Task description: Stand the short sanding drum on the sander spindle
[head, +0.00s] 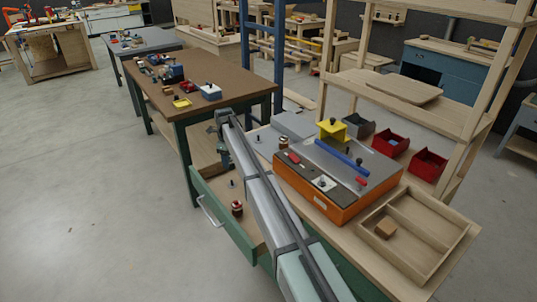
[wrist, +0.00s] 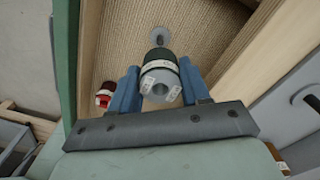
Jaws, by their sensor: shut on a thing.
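In the wrist view, my gripper (wrist: 160,90) has its blue fingers shut on a dark grey drum (wrist: 158,68) with a pale band and a hole in its end face. I cannot tell whether this is the short drum. The drum is over the open drawer (head: 228,222). In the head view my gripper (head: 222,152) hangs above the back of that drawer, and the held drum is hard to make out. An orange machine (head: 318,202) with a grey top stands on the bench to the right. I cannot tell which part is the sander spindle.
A red-and-dark drum (head: 237,208) stands in the drawer, also in the wrist view (wrist: 104,95). A small grey round-based piece (wrist: 158,36) is beyond the held drum. A wooden tray (head: 432,235) and red bins (head: 430,162) are right of the machine.

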